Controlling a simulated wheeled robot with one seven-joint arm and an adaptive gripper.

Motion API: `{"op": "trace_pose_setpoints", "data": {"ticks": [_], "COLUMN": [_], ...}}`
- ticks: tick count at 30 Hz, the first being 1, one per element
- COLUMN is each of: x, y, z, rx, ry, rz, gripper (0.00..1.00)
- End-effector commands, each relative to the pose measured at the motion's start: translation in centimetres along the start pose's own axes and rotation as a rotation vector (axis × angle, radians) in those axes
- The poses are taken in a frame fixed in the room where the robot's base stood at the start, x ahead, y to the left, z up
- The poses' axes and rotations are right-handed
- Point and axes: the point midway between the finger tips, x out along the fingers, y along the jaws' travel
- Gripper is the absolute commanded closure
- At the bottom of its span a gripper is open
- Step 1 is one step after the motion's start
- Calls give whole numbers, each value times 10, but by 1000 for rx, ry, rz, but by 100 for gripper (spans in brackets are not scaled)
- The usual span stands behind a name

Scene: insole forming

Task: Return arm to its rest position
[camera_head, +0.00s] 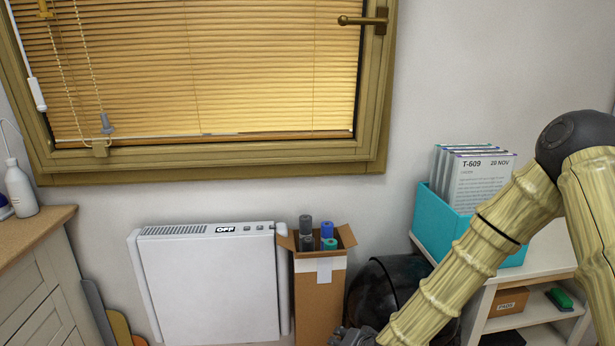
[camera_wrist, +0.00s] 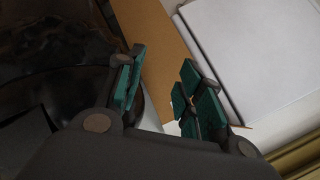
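My arm, with a pale bamboo-like surface, comes in from the right in the head view and reaches down to the bottom edge. Only a dark bit of my gripper (camera_head: 352,338) shows there, in front of the foot of the cardboard box (camera_head: 318,288) and the black rounded bin (camera_head: 378,290). In the wrist view my gripper (camera_wrist: 163,76) has its green-padded fingers apart, with nothing between them. The brown cardboard (camera_wrist: 165,45) and a white panel (camera_wrist: 245,50) lie beyond the fingers.
A white heater-like unit (camera_head: 210,285) reading OFF stands left of the box, which holds several rolls. A teal bin (camera_head: 432,222) of files sits on a white shelf unit (camera_head: 487,305) close to my arm. A wooden-topped cabinet (camera_head: 35,235) stands at left.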

Motion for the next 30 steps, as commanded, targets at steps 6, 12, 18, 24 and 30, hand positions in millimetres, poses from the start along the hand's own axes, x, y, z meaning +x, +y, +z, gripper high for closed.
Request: {"op": "trace_pose_setpoints", "data": {"ticks": [6, 12, 18, 24, 30], "x": [-7, -36, -81, -125, -168], "y": [93, 174, 247, 297, 335], "z": [93, 170, 234, 274, 303], "rx": [-112, -216, -315, -389, -452], "ry": [-160, -315, -472, -595, -702], "rz": [140, 259, 366, 441, 502], "gripper": [63, 63, 63, 63, 63]}}
